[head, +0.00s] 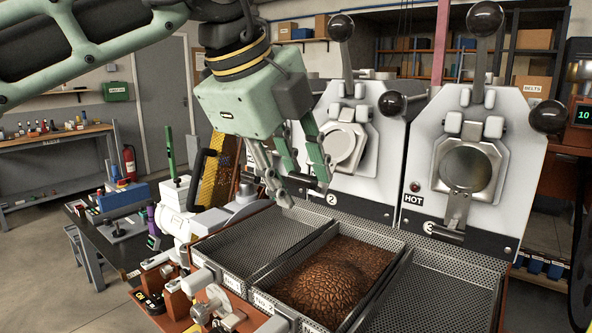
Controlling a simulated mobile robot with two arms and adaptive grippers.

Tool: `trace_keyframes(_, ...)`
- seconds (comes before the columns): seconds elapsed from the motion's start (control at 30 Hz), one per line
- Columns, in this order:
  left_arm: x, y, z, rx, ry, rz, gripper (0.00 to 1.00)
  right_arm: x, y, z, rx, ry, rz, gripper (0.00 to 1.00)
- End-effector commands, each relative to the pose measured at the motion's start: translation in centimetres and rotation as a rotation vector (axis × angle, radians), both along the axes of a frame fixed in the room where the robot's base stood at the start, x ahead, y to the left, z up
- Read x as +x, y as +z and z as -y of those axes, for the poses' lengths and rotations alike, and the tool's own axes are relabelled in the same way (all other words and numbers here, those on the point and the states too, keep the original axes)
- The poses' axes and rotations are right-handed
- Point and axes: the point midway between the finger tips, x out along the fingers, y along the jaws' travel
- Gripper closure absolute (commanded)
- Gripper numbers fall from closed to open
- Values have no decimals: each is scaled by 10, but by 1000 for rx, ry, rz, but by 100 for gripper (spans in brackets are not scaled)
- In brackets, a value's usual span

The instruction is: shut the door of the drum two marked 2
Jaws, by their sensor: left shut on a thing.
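Drum two is the white-faced unit in the middle, with its plate marked 2 (331,198). A pale round disc (342,146) sits in a metal frame on its face. My left gripper (305,191) is in front of the lower left of this face, fingers pointing down. It is shut on a dark bar, which seems to be the door's handle (307,181). The fingers hide much of the door, so I cannot tell how far it stands open. My right gripper is out of view.
The drum marked 3 (465,170) stands to the right, with a HOT label. Mesh trays lie below the drums; the middle one (397,238) holds brown beans (335,279). Black ball-ended levers (391,103) stick out from the drum faces. A dark bench (113,248) stands left.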

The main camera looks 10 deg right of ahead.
Motion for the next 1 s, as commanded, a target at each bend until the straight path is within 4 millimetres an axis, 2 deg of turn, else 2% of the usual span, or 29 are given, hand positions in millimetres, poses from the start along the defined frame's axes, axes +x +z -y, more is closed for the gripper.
trace_keyframes(0.17, 0, 1, -1, 2, 0, -1, 71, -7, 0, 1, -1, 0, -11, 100)
trace_keyframes(0.53, -1, 8, -3, -4, 3, 5, 71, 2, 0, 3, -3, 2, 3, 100)
trace_keyframes(0.67, -6, 25, -9, -6, 4, 8, 71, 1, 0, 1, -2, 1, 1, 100)
trace_keyframes(1.0, -27, 86, -36, -4, 3, 4, 71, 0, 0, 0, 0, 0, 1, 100)
